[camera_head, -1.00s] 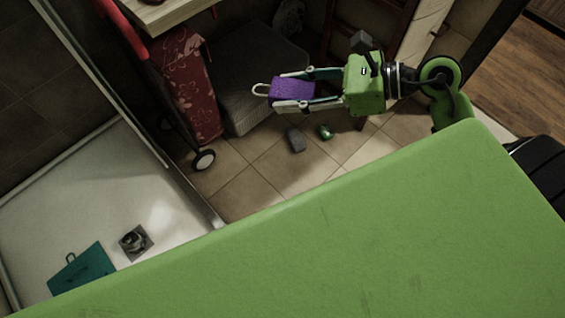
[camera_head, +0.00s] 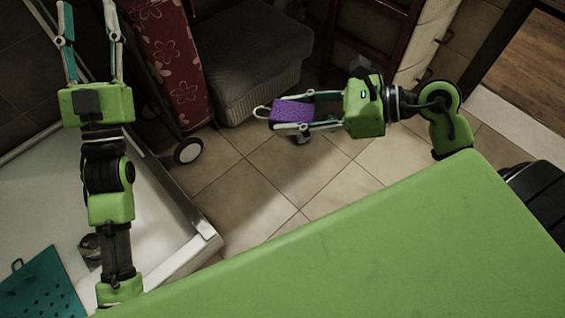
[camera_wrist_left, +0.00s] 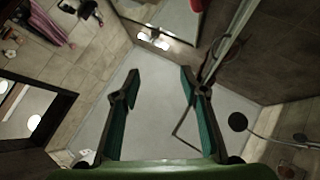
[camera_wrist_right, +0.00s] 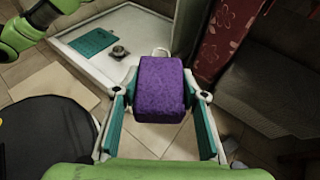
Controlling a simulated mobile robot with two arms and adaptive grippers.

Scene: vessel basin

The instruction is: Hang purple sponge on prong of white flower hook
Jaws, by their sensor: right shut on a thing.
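The purple sponge (camera_head: 290,110) has a pale loop at its left end in the head view. My right gripper (camera_head: 298,111) is shut on it and holds it above the tiled floor. The sponge also fills the middle of the right wrist view (camera_wrist_right: 161,88), between the two fingers, with its loop at the far end. My left gripper (camera_head: 91,42) is open and empty at the upper left, fingers pointing up the picture. The left wrist view also shows its fingers (camera_wrist_left: 160,85) spread apart with nothing between them.
A white shower tray (camera_head: 185,245) with a raised rim lies at the left, with a teal perforated mat (camera_head: 42,288) in it. A red floral trolley (camera_head: 160,55) with a wheel and a grey cushioned seat (camera_head: 250,70) stand behind. Tiled floor (camera_head: 245,190) is clear in the middle.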

